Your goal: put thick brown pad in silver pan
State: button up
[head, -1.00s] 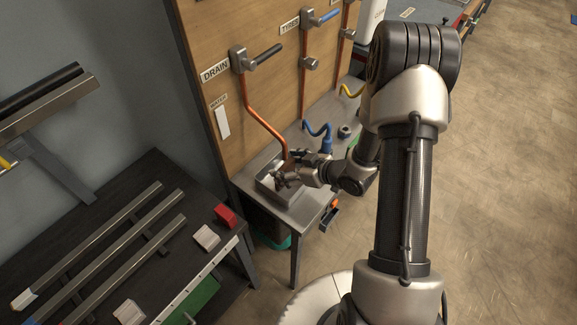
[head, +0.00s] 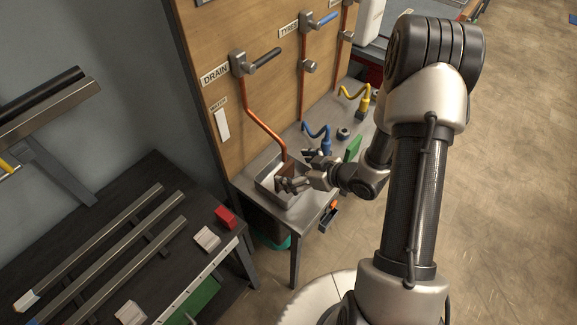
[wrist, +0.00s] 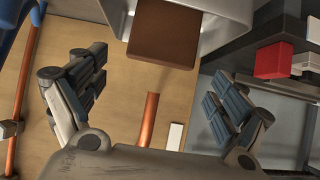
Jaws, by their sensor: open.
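The thick brown pad (wrist: 165,35) shows at the top of the wrist view, with its edge facing me. It lies at the silver pan (wrist: 217,28), whose pale walls show on both sides of it; the wrist view cuts both off. In the head view the pan (head: 268,189) sits on the bench below the drain pipe, and a brown patch of the pad shows in it beside my fingers. My gripper (wrist: 150,98) is open, its fingers wide apart with nothing between them. In the head view my gripper (head: 298,170) is at the pan's right side. How the pad rests is partly hidden.
A copper drain pipe (head: 264,124) comes down just behind the pan. A blue hose tool (head: 325,138), a yellow one (head: 363,101) and a green block (head: 353,148) stand farther along the bench. A dark table (head: 95,210) with metal bars is at left.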

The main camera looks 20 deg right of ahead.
jog(key=p+v, duration=0.2)
jog(key=v, duration=0.7)
jog(key=w+d+r+h, duration=0.4)
jog(key=d+r+h, duration=0.15)
jog(key=r, duration=0.25)
jog(key=s+r+m+g+h, duration=0.1)
jog(key=s+r+m+h, duration=0.35)
jog(key=r, duration=0.55)
jog(key=s+a+r+m+g+y, duration=0.1)
jog(key=s+a+r, duration=0.2)
jog(key=s+a, duration=0.3)
jog(key=s+a+r+m+g+y, duration=0.1)
jog(key=s+a+r, duration=0.3)
jog(key=s, duration=0.8)
jog(key=shift+s+a+m+g+y, duration=0.35)
jog(key=shift+a+g+y, duration=0.35)
jog(key=shift+a, duration=0.45)
jog(key=shift+d, duration=0.1)
